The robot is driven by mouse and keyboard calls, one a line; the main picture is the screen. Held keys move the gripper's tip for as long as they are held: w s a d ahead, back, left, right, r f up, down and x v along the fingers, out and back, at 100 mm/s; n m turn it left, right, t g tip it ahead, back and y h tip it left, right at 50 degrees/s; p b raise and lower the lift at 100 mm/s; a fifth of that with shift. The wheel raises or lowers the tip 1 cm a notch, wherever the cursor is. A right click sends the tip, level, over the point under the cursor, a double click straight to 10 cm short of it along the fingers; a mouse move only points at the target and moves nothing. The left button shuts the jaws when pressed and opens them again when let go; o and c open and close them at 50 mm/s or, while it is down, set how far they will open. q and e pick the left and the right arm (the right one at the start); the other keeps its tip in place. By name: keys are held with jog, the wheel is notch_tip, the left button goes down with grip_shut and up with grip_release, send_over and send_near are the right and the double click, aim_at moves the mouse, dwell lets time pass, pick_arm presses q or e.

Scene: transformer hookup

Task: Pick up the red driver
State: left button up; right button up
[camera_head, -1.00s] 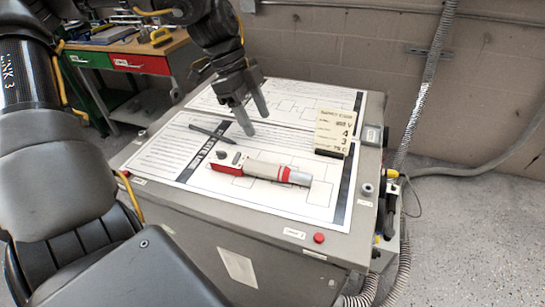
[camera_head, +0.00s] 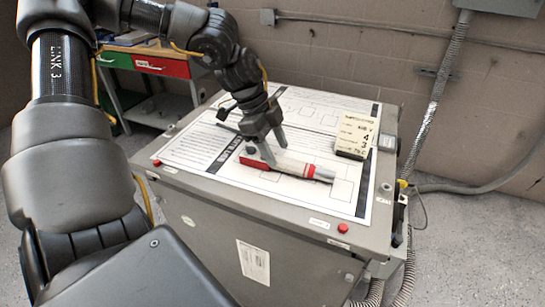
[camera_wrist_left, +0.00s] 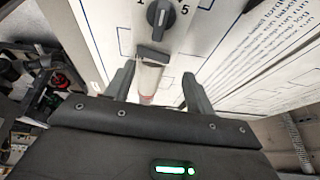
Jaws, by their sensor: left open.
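The red driver (camera_head: 296,167) lies on the printed sheet on top of the grey cabinet. It has a red end at the left, a pale body, a red band and a grey tip at the right. My left gripper (camera_head: 275,154) points down at the driver's middle, open, its fingertips close to the body. In the left wrist view the open fingers (camera_wrist_left: 158,88) stand either side of a pale, red-banded part of the driver (camera_wrist_left: 149,78). I cannot tell whether they touch it. A dark dial knob (camera_wrist_left: 160,14) shows just beyond. My right gripper is not in view.
A red button (camera_head: 343,228) sits on the cabinet's (camera_head: 215,200) front edge. A workbench with a red drawer (camera_head: 160,66) stands behind at left. The sheet right of the driver is clear.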

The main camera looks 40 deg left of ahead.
pick_arm(q)
jog(key=shift+s+d+f, duration=0.2)
jog(key=shift+s+f, duration=0.45)
jog(key=shift+s, duration=0.1)
jog(key=shift+w+a+f, duration=0.2)
jog(key=shift+w+f, duration=0.3)
jog(key=shift+w, duration=0.25)
jog(key=shift+s+r, duration=0.15)
jog(key=shift+c, duration=0.9)
jog(key=shift+s+d+r, duration=0.1)
jog(key=shift+r, duration=0.05)
jog(key=shift+c, duration=1.3)
jog(key=c, duration=0.5)
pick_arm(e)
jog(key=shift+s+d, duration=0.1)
pick_arm(q)
jog(key=shift+r, duration=0.1)
jog(key=shift+c, duration=0.2)
